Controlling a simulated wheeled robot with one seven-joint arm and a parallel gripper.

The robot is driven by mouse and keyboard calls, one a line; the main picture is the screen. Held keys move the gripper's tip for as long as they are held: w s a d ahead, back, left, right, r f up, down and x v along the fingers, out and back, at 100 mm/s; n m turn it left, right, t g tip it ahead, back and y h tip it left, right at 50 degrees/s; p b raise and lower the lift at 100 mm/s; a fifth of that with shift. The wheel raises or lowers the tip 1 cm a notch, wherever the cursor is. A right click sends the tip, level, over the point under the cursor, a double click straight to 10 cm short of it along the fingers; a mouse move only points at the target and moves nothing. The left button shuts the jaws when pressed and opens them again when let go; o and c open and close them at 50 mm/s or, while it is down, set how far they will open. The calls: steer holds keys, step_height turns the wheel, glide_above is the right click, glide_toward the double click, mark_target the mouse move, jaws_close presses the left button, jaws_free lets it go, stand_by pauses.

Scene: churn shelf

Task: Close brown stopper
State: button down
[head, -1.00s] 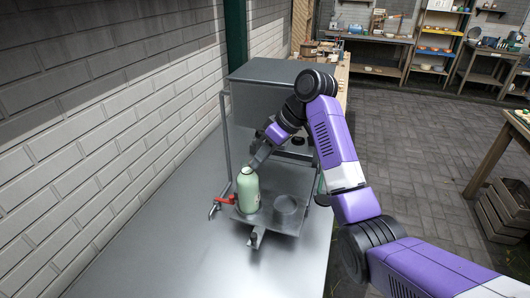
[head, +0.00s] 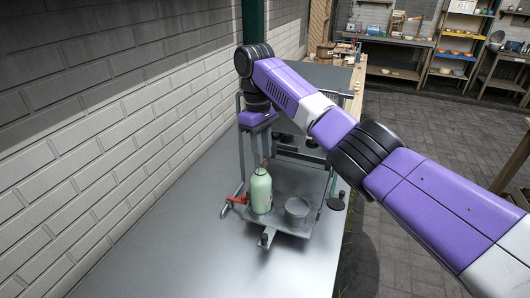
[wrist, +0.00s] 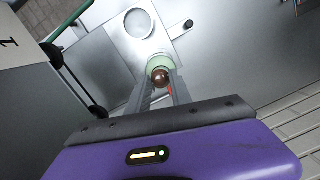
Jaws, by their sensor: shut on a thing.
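A pale green bottle (head: 261,194) stands upright on a small metal platform (head: 288,229) on the metal bench. My gripper (head: 265,157) points straight down over the bottle's neck. In the wrist view my gripper (wrist: 161,84) is shut on the brown stopper (wrist: 161,77), a small shiny round piece between the fingertips. The bottle's green top (wrist: 158,62) shows right behind the stopper. The stopper is at the bottle's mouth; I cannot tell if it is seated in it or just above. The fingers partly hide the bottle.
A red handle (head: 237,199) sticks out at the platform's left. Metal frame posts rise around the arm, and a brick wall (head: 120,110) runs along the left. The front bench is clear.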

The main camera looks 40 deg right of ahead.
steer(key=shift+w+a+f, duration=0.1)
steer(key=shift+a+f, duration=0.05)
stand_by(0.5)
steer(key=c, duration=1.1)
jaws_free()
steer(key=shift+c, duration=0.2)
step_height(320, 180, up, 8)
steer(key=w, duration=0.1)
steer(key=shift+w, duration=0.15)
steer(key=shift+f, duration=0.15)
